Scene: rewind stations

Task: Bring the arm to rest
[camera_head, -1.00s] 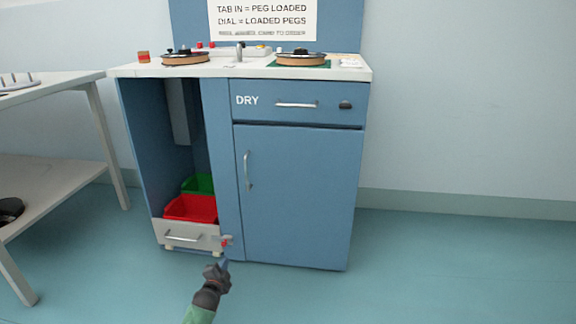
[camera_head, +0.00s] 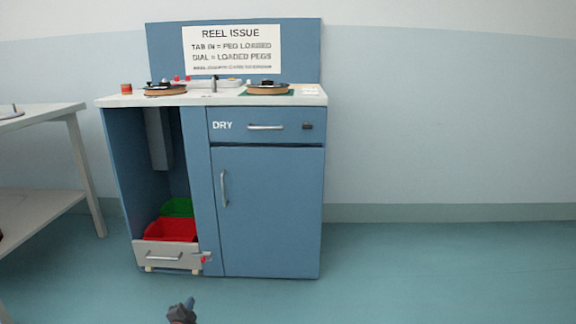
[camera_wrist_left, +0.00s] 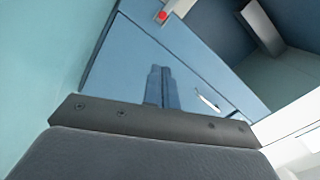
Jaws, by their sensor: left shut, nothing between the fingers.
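My left gripper (camera_head: 186,306) shows at the bottom of the head view, in front of the blue cabinet and apart from it. Its fingers (camera_wrist_left: 161,88) also show in the left wrist view, closed together with nothing between them. Only the gripper's front end is in the head view; the rest of the arm is below the picture's edge. My right gripper is in neither view.
The blue cabinet (camera_head: 268,205) has a shut DRY drawer (camera_head: 285,127) and a shut door. Its open bay holds a red bin (camera_head: 171,230) and a green bin (camera_head: 178,206) above a low drawer (camera_head: 165,256). A white table (camera_head: 45,115) stands left. Floor at right is clear.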

